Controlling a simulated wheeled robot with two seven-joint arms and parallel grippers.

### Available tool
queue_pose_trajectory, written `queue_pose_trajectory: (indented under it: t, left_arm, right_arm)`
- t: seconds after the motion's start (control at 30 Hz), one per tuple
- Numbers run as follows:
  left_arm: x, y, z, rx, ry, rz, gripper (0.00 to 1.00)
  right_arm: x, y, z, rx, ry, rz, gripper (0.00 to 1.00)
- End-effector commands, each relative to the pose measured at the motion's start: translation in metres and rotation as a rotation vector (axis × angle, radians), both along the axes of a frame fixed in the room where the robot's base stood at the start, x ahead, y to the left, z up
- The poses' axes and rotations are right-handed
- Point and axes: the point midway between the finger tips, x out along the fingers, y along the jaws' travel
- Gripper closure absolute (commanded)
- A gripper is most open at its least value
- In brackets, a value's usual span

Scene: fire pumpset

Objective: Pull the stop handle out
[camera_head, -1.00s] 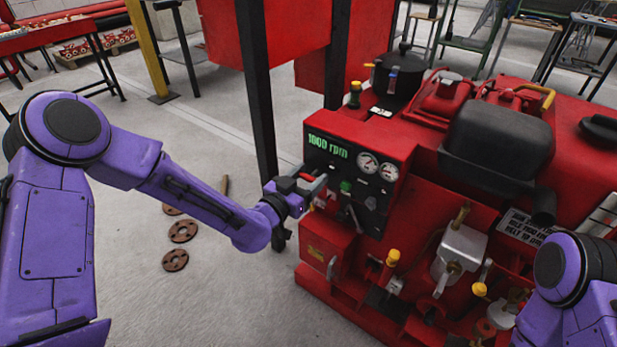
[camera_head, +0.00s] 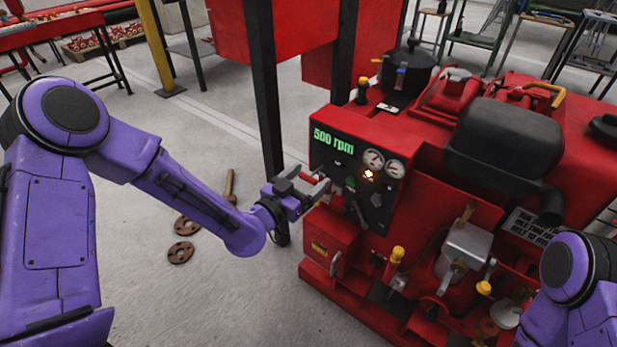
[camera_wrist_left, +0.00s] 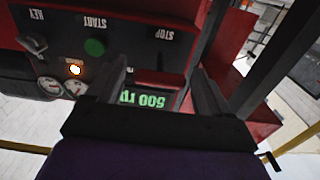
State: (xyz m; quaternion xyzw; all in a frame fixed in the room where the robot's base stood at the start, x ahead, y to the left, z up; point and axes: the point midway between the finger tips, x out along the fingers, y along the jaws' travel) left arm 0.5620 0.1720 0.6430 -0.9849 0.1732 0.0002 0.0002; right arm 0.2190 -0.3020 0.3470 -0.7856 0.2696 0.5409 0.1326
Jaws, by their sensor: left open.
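The red pump's black control panel (camera_head: 350,178) shows a green "500 rpm" readout and a lit orange lamp. In the left wrist view the panel (camera_wrist_left: 75,20) is upside down, with the words KEY, START and STOP and a green button. My left gripper (camera_head: 318,184) is open at the panel's left side. In the left wrist view its fingers (camera_wrist_left: 160,80) stand apart, on either side of the area below the STOP word.
Two dials (camera_head: 384,164) sit right of the readout. A black post (camera_head: 265,90) stands close behind my left gripper.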

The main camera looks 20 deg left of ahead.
Motion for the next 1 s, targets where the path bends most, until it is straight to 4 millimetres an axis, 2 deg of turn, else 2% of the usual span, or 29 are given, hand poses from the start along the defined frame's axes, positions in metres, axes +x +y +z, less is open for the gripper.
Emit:
queue_pose_trajectory:
  t: [0.3, 0.43, 0.6, 1.0]
  left_arm:
    - [-0.066, 0.024, 0.001, -0.002, 0.002, 0.001, 0.2]
    - [-0.085, 0.031, 0.001, -0.001, 0.0, 0.001, 0.2]
    - [-0.093, 0.034, 0.001, 0.0, -0.001, 0.0, 0.2]
    - [-0.093, 0.034, 0.0, -0.002, 0.001, 0.0, 0.2]
  right_arm:
    - [0.0, 0.0, 0.005, 0.0, 0.0, 0.0, 0.57]
    - [0.0, 0.0, 0.005, 0.0, 0.0, 0.0, 0.57]
    - [0.0, 0.0, 0.005, 0.0, 0.0, 0.0, 0.57]
    - [0.0, 0.0, 0.005, 0.0, 0.0, 0.0, 0.57]
